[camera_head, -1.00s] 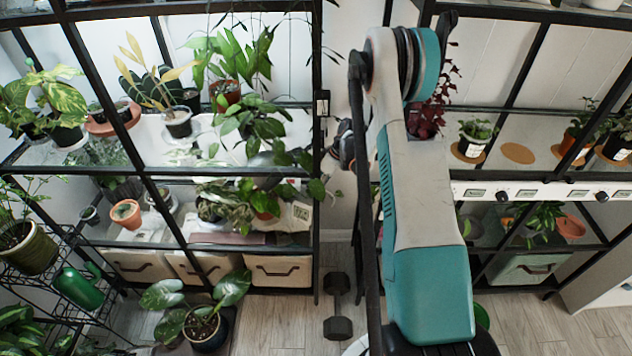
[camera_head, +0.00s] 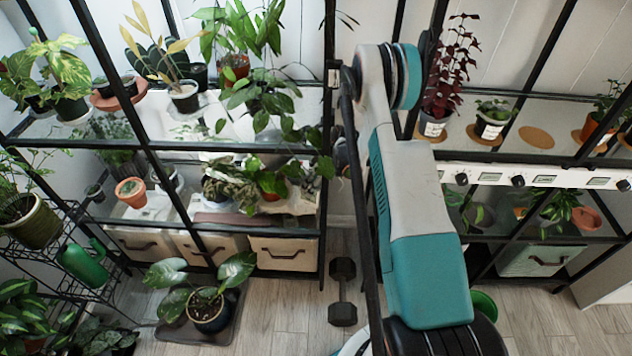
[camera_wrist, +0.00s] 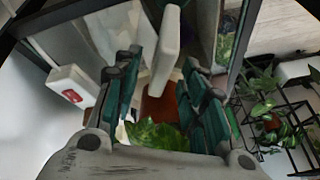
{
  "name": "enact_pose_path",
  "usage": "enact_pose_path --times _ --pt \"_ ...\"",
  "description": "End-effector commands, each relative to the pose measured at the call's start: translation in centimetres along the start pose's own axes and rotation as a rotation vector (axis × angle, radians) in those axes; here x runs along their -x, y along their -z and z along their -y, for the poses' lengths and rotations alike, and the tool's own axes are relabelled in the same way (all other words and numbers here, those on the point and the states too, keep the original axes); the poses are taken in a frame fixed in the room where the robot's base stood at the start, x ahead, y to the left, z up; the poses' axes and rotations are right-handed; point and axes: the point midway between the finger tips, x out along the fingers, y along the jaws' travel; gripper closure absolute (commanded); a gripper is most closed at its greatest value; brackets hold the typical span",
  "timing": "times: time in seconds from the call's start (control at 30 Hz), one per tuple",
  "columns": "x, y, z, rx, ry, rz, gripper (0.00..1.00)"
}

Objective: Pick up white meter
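In the wrist view, my gripper (camera_wrist: 164,68) has its teal and black fingers spread apart. A white, slim, rounded block (camera_wrist: 167,45), which looks like the white meter, stands tilted between and just beyond the fingertips. Gaps seem to show on both sides of it, and I see no clear contact. Its face is turned away, so no display shows. In the head view, my arm rises in front of the gap between the two shelf units. It hides the gripper, and I cannot make out the meter there.
In the wrist view, a white box with a red patch (camera_wrist: 72,88) is left of the fingers, and a green leaf (camera_wrist: 155,133) lies below between them. In the head view, plant shelves flank my arm. A dumbbell (camera_head: 343,290) and a potted plant (camera_head: 208,308) stand on the floor.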

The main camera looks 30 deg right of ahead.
Motion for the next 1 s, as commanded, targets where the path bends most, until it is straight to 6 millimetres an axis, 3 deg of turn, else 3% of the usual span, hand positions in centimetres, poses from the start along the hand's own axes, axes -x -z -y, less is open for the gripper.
enact_pose_path --times 0.37,0.4,0.57,1.0 --pt "-0.51 0.00 0.00 0.000 0.000 0.000 0.61" --pt "-0.50 0.00 0.00 0.000 0.000 0.000 0.64" --pt "-0.50 0.00 0.00 0.000 0.000 0.000 1.00" --pt "-0.55 0.07 0.12 0.000 0.000 0.001 1.00"
